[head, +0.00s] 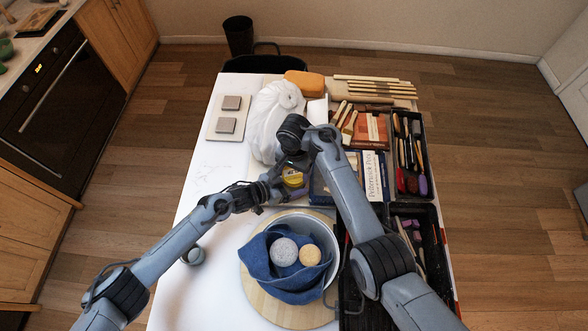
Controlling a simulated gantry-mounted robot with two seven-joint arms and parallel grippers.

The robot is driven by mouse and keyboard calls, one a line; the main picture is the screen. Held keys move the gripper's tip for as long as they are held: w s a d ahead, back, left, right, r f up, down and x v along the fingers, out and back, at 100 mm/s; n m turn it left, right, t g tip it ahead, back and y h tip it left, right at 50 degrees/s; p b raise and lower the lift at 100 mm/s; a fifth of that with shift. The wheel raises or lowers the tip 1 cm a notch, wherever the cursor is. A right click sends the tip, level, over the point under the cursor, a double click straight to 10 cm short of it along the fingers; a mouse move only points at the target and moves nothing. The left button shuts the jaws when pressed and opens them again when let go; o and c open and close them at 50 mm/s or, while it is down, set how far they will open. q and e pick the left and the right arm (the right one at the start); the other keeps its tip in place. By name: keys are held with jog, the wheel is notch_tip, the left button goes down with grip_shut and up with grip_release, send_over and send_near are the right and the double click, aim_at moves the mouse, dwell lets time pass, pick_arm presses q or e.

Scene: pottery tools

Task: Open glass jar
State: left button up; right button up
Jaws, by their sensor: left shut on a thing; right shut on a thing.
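The glass jar (293,180) stands near the middle of the table, and only a small yellowish part of it shows between my grippers. My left gripper (279,180) reaches in from the left and is shut on the jar's side. My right gripper (294,161) comes down from above and is shut at the jar's top, on the lid. The lid itself is hidden by the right gripper and wrist. I cannot tell whether the lid is seated on the jar or apart from it.
A white wrapped bag (273,112) stands just behind the grippers. A bowl with a blue cloth (262,262) sits on a round wooden board (255,295) in front. The left of the white table (205,180) is mostly clear.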

jog(key=n, duration=0.3)
pick_arm(q)
jog(key=shift+d, duration=0.1)
pick_arm(e)
jog(key=o, duration=1.1)
jog(key=shift+a+r, duration=0.15)
jog(key=shift+r, duration=0.6)
jog(key=shift+a+r, duration=0.1)
jog(key=shift+r, duration=0.65)
jog(key=shift+d+r, duration=0.2)
jog(key=shift+r, duration=0.6)
pick_arm(q)
jog(key=o, duration=1.8)
